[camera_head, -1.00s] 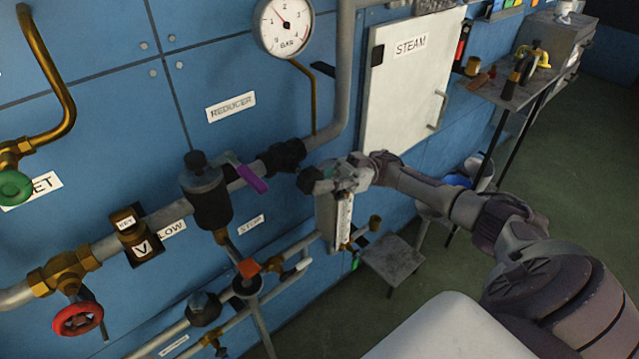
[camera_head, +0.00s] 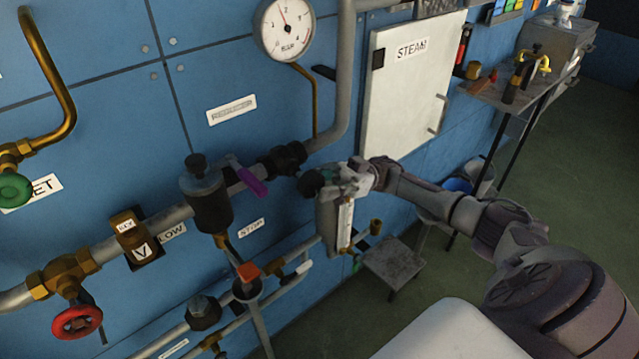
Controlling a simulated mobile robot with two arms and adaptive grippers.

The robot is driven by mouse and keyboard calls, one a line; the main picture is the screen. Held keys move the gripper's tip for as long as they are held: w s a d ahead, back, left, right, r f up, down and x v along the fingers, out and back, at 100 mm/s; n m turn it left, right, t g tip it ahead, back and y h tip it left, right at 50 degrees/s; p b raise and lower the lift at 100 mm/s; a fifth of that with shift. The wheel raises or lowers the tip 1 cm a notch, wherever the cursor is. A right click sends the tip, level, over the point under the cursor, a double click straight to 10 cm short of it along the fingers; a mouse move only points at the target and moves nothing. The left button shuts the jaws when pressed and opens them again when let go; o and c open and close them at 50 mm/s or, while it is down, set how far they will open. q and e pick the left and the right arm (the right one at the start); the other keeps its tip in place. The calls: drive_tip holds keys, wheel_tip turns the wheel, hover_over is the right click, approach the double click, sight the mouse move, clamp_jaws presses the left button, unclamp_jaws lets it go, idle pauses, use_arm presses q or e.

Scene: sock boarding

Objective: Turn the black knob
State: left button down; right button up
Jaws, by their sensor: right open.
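A small black knob (camera_head: 196,162) tops the dark cylindrical reducer body (camera_head: 210,202) on the grey pipe, left of centre. A black fitting (camera_head: 287,158) sits farther right on the same pipe, close to my right gripper. My right gripper (camera_head: 311,183) reaches in from the right in front of the wall pipes. It is open, its dark fingers pointing left, with nothing seen between them. It is to the right of the small black knob and apart from it in the picture. My left gripper is not in view.
A purple lever (camera_head: 248,181) projects between the reducer and the gripper. A gauge (camera_head: 285,28) hangs above. A white STEAM cabinet (camera_head: 410,85) and a shelf (camera_head: 497,95) stand right.

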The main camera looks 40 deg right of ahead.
wheel_tip(320, 180, up, 10)
idle(0.5)
drive_tip(key=shift+f, duration=0.1)
idle(0.4)
